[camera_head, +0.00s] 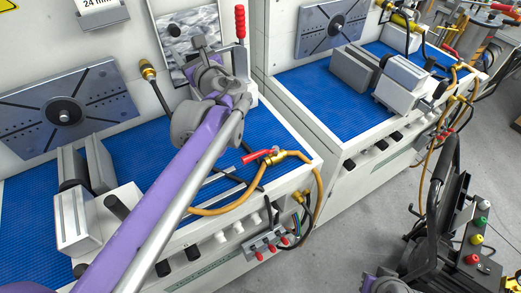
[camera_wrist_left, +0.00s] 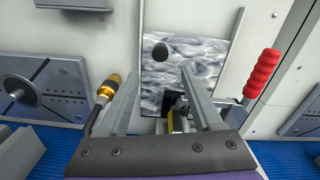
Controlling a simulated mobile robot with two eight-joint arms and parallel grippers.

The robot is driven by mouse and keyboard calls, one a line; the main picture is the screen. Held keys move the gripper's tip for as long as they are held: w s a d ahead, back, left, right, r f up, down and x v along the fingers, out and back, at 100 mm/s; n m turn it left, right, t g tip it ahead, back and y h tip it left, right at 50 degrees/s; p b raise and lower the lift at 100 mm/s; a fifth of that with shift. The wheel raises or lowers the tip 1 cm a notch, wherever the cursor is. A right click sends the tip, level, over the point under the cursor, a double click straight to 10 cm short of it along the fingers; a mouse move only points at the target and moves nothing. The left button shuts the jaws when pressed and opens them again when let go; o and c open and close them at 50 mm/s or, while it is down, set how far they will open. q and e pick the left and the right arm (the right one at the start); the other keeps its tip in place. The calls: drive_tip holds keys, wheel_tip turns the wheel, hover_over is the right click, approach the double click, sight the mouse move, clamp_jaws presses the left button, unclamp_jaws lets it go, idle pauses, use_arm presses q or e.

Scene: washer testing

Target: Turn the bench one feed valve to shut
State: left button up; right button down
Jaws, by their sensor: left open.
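A feed valve with a red lever (camera_head: 262,154) and a brass body (camera_head: 285,157) sits at the front right corner of the nearer bench, with an orange hose on it. The lever points left, roughly along the bench front. My left gripper (camera_head: 204,62) is open and empty, above the back of this bench, behind and left of the valve and well apart from it. In the left wrist view its two fingers (camera_wrist_left: 162,88) stand apart before a grey patterned panel. The valve does not show there.
An upright red-handled clamp (camera_head: 240,22) stands close right of my left gripper; its handle also shows in the left wrist view (camera_wrist_left: 262,73). A brass-tipped hose (camera_head: 148,72) is to the left. A second bench (camera_head: 345,145) has a similar valve. A black trolley (camera_head: 455,225) stands front right.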

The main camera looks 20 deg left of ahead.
use_arm(q)
drive_tip(key=shift+c, duration=0.8)
drive_tip(key=n+g+h+p, duration=1)
drive_tip(key=n+g+h, duration=0.3)
drive_tip(key=n+h, duration=0.3)
approach(253, 153)
drive_tip(key=x, duration=0.9)
use_arm(e)
wheel_tip(253, 153, up, 11)
drive_tip(key=w, duration=0.2)
drive_tip(key=shift+w+r+t, duration=0.2)
drive_tip(key=shift+w+t, duration=0.05)
drive_tip(key=shift+t, duration=0.05)
use_arm(q)
drive_tip(key=shift+c, duration=0.3)
clamp_jaws()
